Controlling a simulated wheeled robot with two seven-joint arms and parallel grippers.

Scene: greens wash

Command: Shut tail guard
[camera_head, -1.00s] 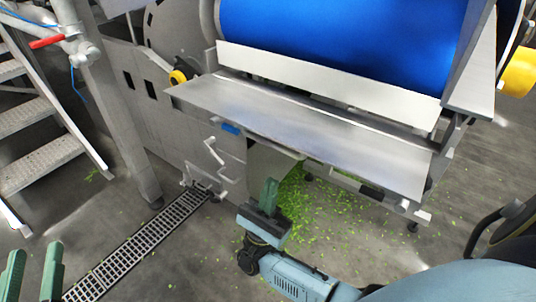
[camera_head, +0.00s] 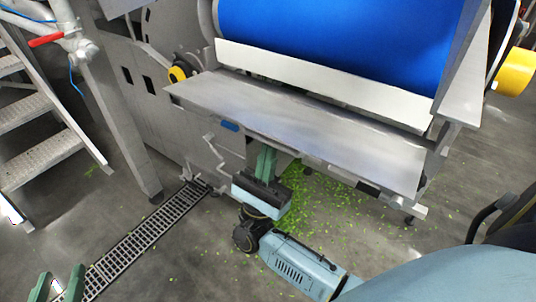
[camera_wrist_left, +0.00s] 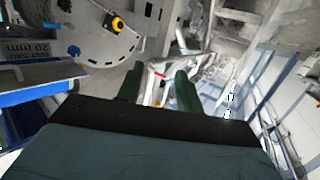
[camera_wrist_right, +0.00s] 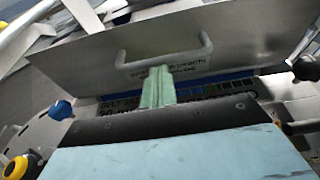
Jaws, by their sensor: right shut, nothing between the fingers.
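The tail guard is a flat grey metal panel (camera_wrist_right: 250,35) with a bent bar handle (camera_wrist_right: 208,43) and small printed lettering, filling the upper part of the right wrist view. In the head view the area below the steel tray is mostly covered by my right gripper (camera_head: 265,163), so the guard's angle is hard to tell. The right gripper's green fingers (camera_wrist_right: 158,87) are shut and empty, with their tips at or very near the panel by the handle. Whether they touch is unclear. My left gripper (camera_head: 57,287) is open and empty at the lower left, also seen in its wrist view (camera_wrist_left: 158,88).
The steel tray (camera_head: 300,125) lies below a blue belt (camera_head: 340,40). Green scraps (camera_head: 325,195) litter the floor. A drain grate (camera_head: 140,240) and metal stairs (camera_head: 40,115) are at the left.

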